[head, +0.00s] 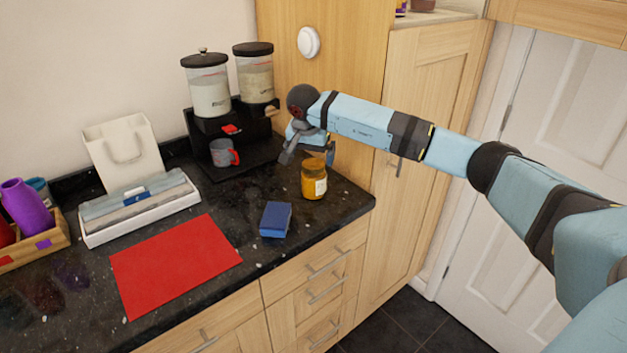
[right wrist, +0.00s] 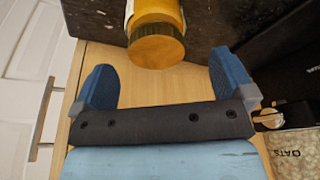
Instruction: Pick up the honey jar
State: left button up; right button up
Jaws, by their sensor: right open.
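The honey jar (head: 313,184) is amber with a yellow-gold lid and a pale label. It stands upright on the dark granite counter near its right end. My right gripper (head: 308,156) is open just above and behind the jar in the head view. In the right wrist view the jar's lid (right wrist: 156,45) shows ahead of the two spread blue fingers, roughly between their tips. Nothing is held between the fingers. I cannot tell whether a finger touches the jar. My left gripper is not in view.
A blue block (head: 275,219) lies in front of the jar, left of it. A grey mug with a red handle (head: 224,153) stands by the dispensers (head: 208,88). A red mat (head: 175,264) lies left. A tall wooden cabinet (head: 425,110) borders the counter's right end.

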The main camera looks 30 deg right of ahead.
aim_at(313, 164)
jog(key=shift+x, duration=3.35)
jog(key=shift+s, duration=0.2)
jog(key=c, duration=1.4)
jog(key=shift+o, duration=0.2)
jog(key=shift+r, duration=0.1)
